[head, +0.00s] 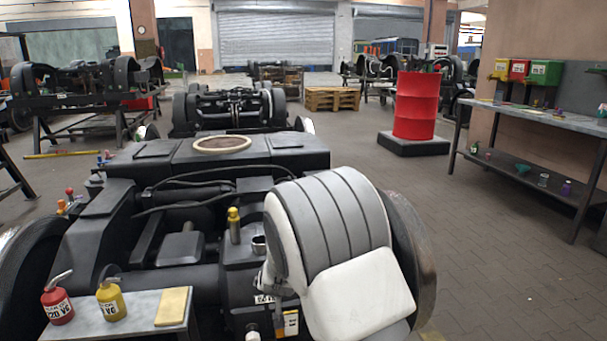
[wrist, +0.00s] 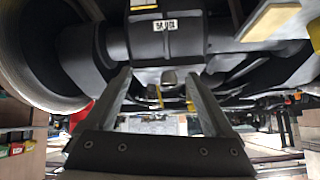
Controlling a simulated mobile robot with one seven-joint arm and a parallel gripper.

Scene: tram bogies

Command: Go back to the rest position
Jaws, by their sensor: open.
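My gripper (wrist: 158,78) shows in the wrist view with its two fingers apart and nothing between them. Its fingers point toward the dark underside of a bogie (wrist: 165,45), which carries a white label plate (wrist: 164,25). I cannot tell whether the fingertips touch it. In the head view my white and grey arm is folded at the right front of the near bogie (head: 180,215) and covers part of it. The gripper itself is hidden there behind the arm.
A small grey bench (head: 135,311) at the front left holds a red oil can (head: 57,305), a yellow oil can (head: 111,303) and a tan pad (head: 173,306). A red drum (head: 415,105) and a workbench (head: 545,118) stand at right. The brick floor (head: 500,250) between is clear.

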